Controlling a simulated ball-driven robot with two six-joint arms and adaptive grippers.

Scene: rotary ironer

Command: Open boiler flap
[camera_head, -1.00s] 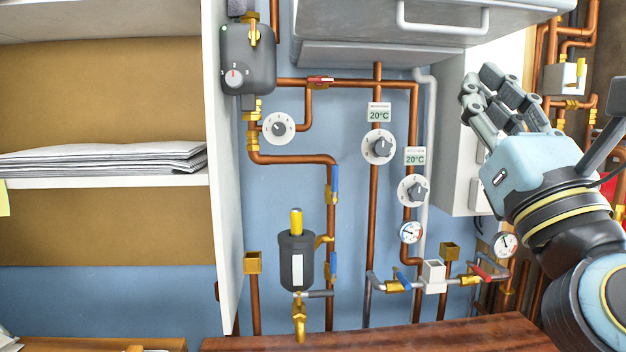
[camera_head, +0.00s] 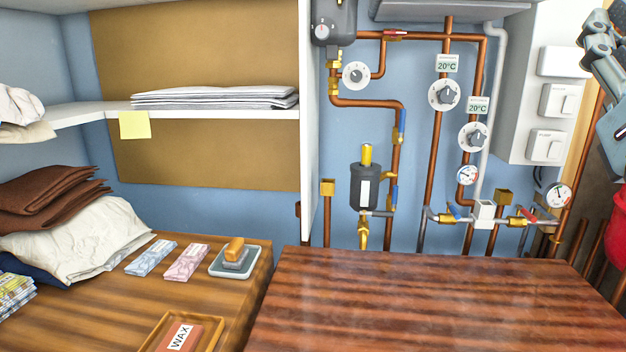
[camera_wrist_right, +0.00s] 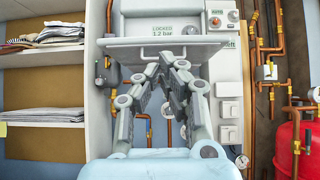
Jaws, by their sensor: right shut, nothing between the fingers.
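The boiler (camera_wrist_right: 135,22) stands on the wall behind my right gripper in the right wrist view, with a display reading LOCKED and 1.2 bar. Its grey flap (camera_wrist_right: 118,50) with a bar handle is below the display, partly hidden by my fingers. I cannot tell how far the flap stands out. In the head view only the boiler's lower edge (camera_head: 450,12) shows at the top. My right gripper (camera_wrist_right: 167,68) is shut and empty, its fingertips in front of the flap. It also shows at the head view's right edge (camera_head: 594,40), cut off. My left gripper is out of view.
Copper pipes (camera_head: 402,160) with dials and valves cover the blue wall. A white switch box (camera_head: 545,90) is at right, beside a red vessel (camera_head: 619,225). A bare dark wooden top (camera_head: 430,305) lies below; shelves and a cluttered wooden counter (camera_head: 225,290) are at left.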

